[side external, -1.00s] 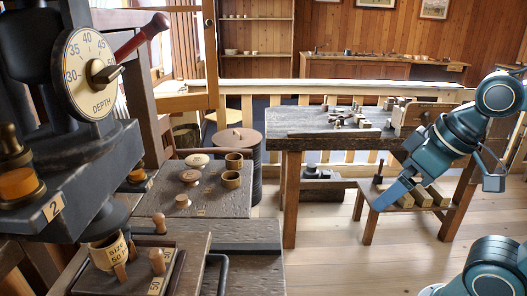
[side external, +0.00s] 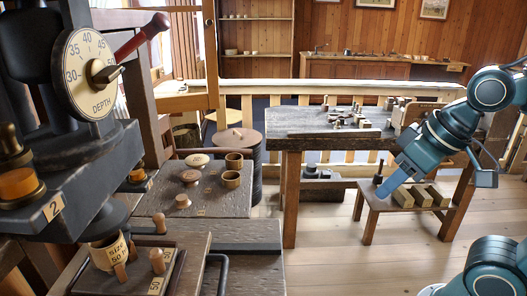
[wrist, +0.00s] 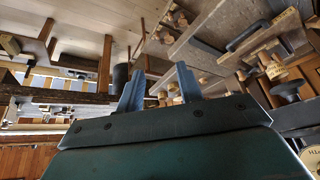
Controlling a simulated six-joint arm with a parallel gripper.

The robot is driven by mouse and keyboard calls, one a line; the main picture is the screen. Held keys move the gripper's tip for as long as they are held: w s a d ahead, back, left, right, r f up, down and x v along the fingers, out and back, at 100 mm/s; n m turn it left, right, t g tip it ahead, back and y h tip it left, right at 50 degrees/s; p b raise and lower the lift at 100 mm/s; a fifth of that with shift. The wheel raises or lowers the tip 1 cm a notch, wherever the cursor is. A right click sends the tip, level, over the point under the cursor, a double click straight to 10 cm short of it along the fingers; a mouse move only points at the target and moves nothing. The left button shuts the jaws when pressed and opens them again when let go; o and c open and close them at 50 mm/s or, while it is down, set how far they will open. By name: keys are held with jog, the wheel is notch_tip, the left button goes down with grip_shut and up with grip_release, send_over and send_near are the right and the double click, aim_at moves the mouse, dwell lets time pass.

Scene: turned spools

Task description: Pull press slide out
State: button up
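The press (side external: 60,150) stands at the left of the side view, with a round depth dial and a red-handled lever. Under its head is the slide (side external: 195,255), a wooden board with a dark tray, a cup marked "size 50" and several pegs. A dark bar handle (side external: 222,262) is at the slide's right side; it also shows in the wrist view (wrist: 248,35). My gripper (wrist: 158,88) has its two blue fingers apart with nothing between them. In the side view it is far to the right of the handle, touching nothing.
A worn bench (side external: 200,190) behind the slide holds several turned spools and cups. A heavy table (side external: 300,122) with wooden pieces and a low stool (side external: 368,205) with blocks stand beyond. Open floor (side external: 330,255) lies between the slide and my arm.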

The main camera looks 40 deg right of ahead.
jog(key=w+a+r+m+g, duration=0.1)
jog(key=w+a+m, duration=0.1)
jog(key=w+a, duration=0.25)
jog(key=m+g+y, duration=0.1)
jog(key=m+g, duration=0.2)
jog(key=m, duration=0.3)
send_over(223, 277)
jog(key=s+d, duration=0.2)
notch_tip(223, 277, down, 5)
jog(key=shift+r, duration=0.1)
jog(key=f, duration=0.4)
jog(key=w+a+f, duration=0.1)
jog(key=f, duration=0.8)
jog(key=shift+w+a+f, duration=0.25)
jog(key=shift+w+a, duration=0.1)
jog(key=shift+a, duration=0.05)
grip_shut()
